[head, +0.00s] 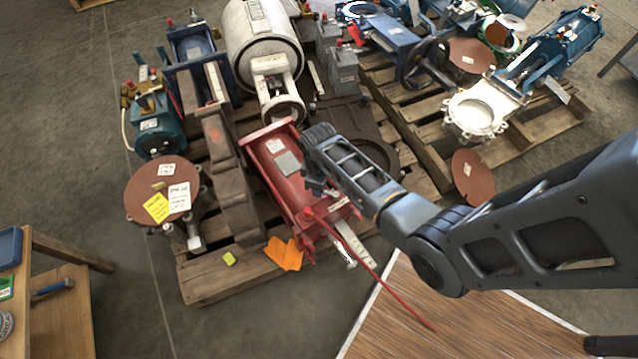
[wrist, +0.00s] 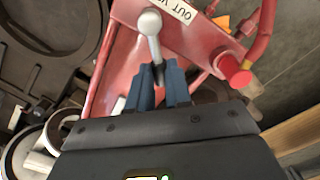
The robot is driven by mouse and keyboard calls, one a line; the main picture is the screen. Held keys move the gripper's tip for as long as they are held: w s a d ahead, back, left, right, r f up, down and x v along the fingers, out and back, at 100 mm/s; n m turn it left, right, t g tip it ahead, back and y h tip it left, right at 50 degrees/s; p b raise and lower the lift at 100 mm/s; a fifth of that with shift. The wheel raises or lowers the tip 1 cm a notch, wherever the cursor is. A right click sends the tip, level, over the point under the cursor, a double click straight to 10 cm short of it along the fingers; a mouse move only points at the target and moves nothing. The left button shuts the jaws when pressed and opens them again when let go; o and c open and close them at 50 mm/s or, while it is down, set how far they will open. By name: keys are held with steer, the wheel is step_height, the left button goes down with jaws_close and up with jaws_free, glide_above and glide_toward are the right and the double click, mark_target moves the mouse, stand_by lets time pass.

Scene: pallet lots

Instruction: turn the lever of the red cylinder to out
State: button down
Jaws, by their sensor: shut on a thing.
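The lever (wrist: 151,35) is a pale grey rod with a rounded end, sticking out past my fingertips. My gripper (wrist: 158,82) is shut on the lever's shaft, with a blue finger on each side.
A red knob (wrist: 234,70) and a red pipe stand close to the right of my fingers. A thin red rod (head: 370,270) slants from the cylinder toward the floor. Orange tags (head: 285,253) lie at the pallet edge. A brown round cover (head: 162,188) stands to the left.

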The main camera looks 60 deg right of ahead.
steer(key=c, duration=1.1)
jaws_free()
steer(key=shift+o, duration=0.2)
step_height(320, 180, up, 8)
steer(key=shift+f+p, duration=0.1)
steer(key=shift+p, duration=1.05)
